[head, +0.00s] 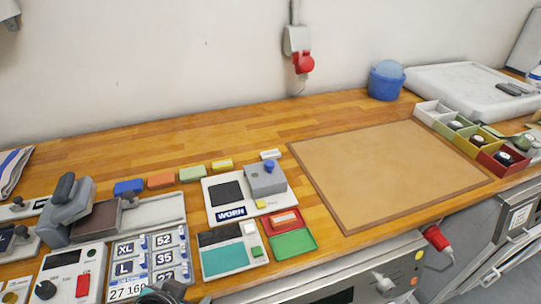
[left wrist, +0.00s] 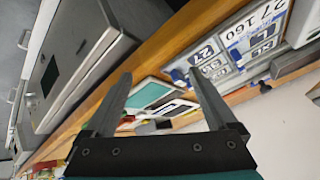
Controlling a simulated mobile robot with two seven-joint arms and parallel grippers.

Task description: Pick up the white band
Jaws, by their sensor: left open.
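The white band (head: 270,154) is a small pale block on the wooden worktop. It lies at the right end of a row of coloured bands, just behind the grey block on the white device. My left gripper (left wrist: 160,75) is open and empty in the left wrist view, with both fingers spread. In the head view only a dark and teal part of it (head: 165,292) shows at the bottom edge, in front of the number plates and well short of the white band. I cannot make out the white band in the left wrist view. My right gripper is not in view.
Blue (head: 129,187), orange (head: 160,181), green (head: 192,174) and yellow (head: 222,165) bands lie left of the white one. The white device (head: 226,201) and a red-and-green inkpad (head: 291,242) stand in front. A brown board (head: 385,170) lies to the right, bare.

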